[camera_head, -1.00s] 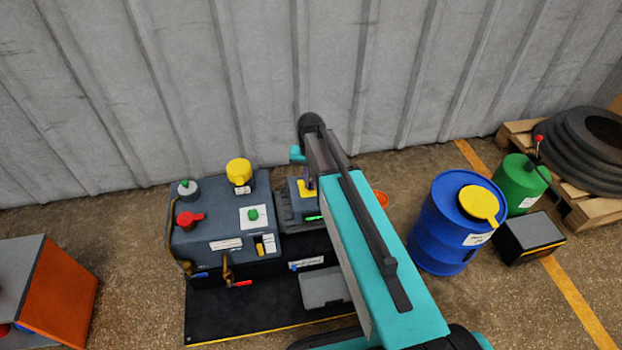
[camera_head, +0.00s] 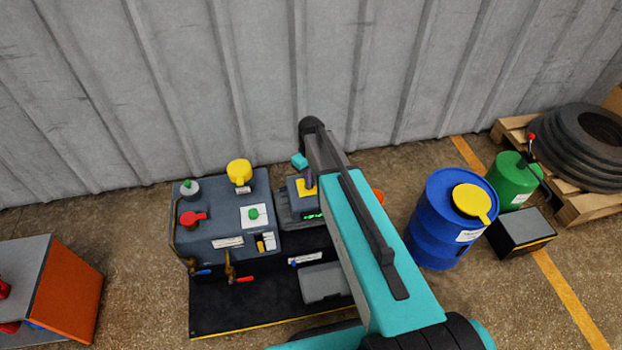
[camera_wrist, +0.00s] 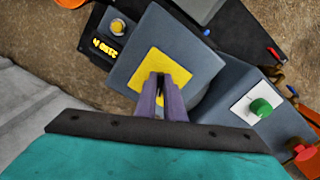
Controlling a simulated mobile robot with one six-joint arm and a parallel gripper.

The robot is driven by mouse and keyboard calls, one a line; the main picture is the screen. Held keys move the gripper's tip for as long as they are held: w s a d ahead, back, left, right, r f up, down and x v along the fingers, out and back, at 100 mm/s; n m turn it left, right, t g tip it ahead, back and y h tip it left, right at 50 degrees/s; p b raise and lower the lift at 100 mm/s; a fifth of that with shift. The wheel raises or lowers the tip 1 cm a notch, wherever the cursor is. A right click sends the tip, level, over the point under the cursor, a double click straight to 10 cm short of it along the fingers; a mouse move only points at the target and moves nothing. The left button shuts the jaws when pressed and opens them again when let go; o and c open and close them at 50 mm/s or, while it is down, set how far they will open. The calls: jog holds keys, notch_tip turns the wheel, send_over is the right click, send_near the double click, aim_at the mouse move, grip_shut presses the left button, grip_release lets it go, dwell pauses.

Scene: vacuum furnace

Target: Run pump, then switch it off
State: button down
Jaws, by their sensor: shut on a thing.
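A grey pump unit (camera_head: 215,227) stands on a black base, with a smaller grey control box (camera_head: 292,207) at its right. The box carries a yellow square plate (camera_wrist: 175,65), which also shows in the head view (camera_head: 302,188). My gripper (camera_wrist: 160,82) points down at this plate, its purple fingers shut on a small dark switch part (camera_wrist: 160,76) in the plate's middle. The fingers hide most of that part, so its position cannot be told. My arm covers the box's right side in the head view.
The pump unit bears a green button (camera_head: 253,213), a red handle (camera_head: 192,217) and a yellow cap (camera_head: 239,170). A blue drum (camera_head: 437,235) stands right of my arm. The corrugated wall (camera_head: 230,80) is close behind. An orange cabinet (camera_head: 70,295) stands left.

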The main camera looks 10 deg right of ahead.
jog(key=shift+n, duration=0.4)
jog(key=c, duration=1.9)
grip_release()
jog(key=shift+o, duration=0.2)
jog(key=shift+r, duration=0.15)
notch_tip(320, 180, up, 14)
jog(key=shift+f+p, duration=0.2)
jog(key=shift+p, duration=0.15)
